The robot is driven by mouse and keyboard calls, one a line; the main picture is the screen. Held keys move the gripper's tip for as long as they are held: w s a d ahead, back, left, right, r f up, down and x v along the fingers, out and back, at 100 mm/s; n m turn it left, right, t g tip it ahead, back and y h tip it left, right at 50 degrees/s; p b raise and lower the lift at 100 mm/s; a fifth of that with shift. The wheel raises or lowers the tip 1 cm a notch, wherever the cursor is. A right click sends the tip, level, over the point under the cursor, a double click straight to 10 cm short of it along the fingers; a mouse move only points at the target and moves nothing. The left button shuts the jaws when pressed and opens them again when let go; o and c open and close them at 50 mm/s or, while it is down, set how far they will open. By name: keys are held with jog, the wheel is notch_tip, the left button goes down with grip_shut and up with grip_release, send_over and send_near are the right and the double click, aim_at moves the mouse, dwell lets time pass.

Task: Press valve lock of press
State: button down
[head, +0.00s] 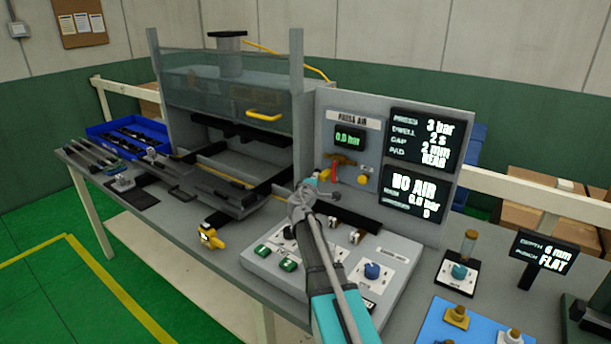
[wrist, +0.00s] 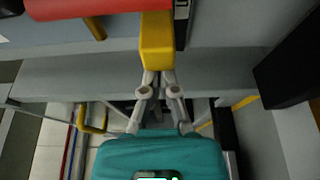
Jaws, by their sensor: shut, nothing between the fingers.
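The press (head: 235,110) stands at the back of the bench, with a clear guard and a yellow handle. To its right is the grey panel labelled press air (head: 350,135), with a green gauge reading 0.0 bar. A red valve lever (head: 342,161) sits below the gauge; it also shows as a red bar (wrist: 95,8) at the top of the wrist view. A yellow block (wrist: 157,42), which looks like the valve lock, sits beside it. My gripper (wrist: 158,72) is shut and empty, its fingertips at the block's lower end. Whether they touch it I cannot tell. My gripper partly hides this area in the head view (head: 312,186).
Two dark screens show settings and NO AIR (head: 415,195) on the panel. A control box (head: 385,265) with green buttons and a blue knob lies below my arm. A yellow device (head: 211,236) and a blue bin (head: 128,131) are further left.

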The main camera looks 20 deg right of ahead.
jog(key=shift+s+d, duration=0.3)
jog(key=shift+s, duration=0.25)
